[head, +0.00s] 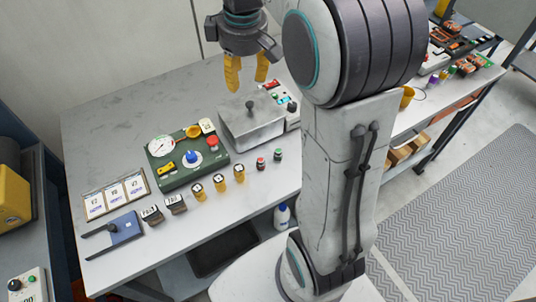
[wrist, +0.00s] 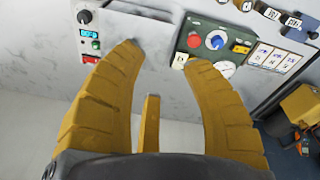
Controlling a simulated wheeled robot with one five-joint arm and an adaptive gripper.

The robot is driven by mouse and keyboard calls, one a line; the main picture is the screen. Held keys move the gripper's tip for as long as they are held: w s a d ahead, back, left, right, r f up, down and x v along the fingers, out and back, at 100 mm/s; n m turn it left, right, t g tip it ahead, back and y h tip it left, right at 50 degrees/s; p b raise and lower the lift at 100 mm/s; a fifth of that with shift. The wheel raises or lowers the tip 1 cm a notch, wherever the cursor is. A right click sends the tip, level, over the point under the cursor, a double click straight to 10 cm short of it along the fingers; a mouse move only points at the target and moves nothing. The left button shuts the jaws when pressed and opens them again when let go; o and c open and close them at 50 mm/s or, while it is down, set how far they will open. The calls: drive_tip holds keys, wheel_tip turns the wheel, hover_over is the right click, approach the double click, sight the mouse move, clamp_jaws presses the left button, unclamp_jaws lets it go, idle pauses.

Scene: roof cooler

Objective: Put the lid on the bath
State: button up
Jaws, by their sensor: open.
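The bath (head: 252,138) is a grey metal box on the light workbench, with a control panel at its right side. A grey lid (head: 240,112) with a black knob (head: 250,104) appears to lie over its top; I cannot tell how well it is seated. My gripper (head: 247,84) has yellow fingers, points down and is open and empty. In the head view it hangs above and behind the bath. In the wrist view the open fingers (wrist: 165,55) show bare bench between them, and the bath (wrist: 145,12) is cut by the top edge.
A green panel (head: 186,165) with a gauge and knobs stands left of the bath. Several yellow-based pieces (head: 219,183), a card board (head: 115,195) and a blue plate with a black handle (head: 124,229) lie further left. The bench's back left is clear.

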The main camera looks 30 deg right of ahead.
drive_tip(key=s+a+f+m+t, duration=0.1)
drive_tip(key=s+a+f+m, duration=0.1)
drive_tip(key=s, duration=0.7)
drive_tip(key=s+a+f+m+t, duration=0.1)
drive_tip(key=s+a+f+m, duration=0.2)
drive_tip(key=s, duration=0.7)
drive_tip(key=shift+s+m+t, duration=0.15)
drive_tip(key=shift+m+t, duration=0.15)
drive_tip(key=shift+a, duration=0.1)
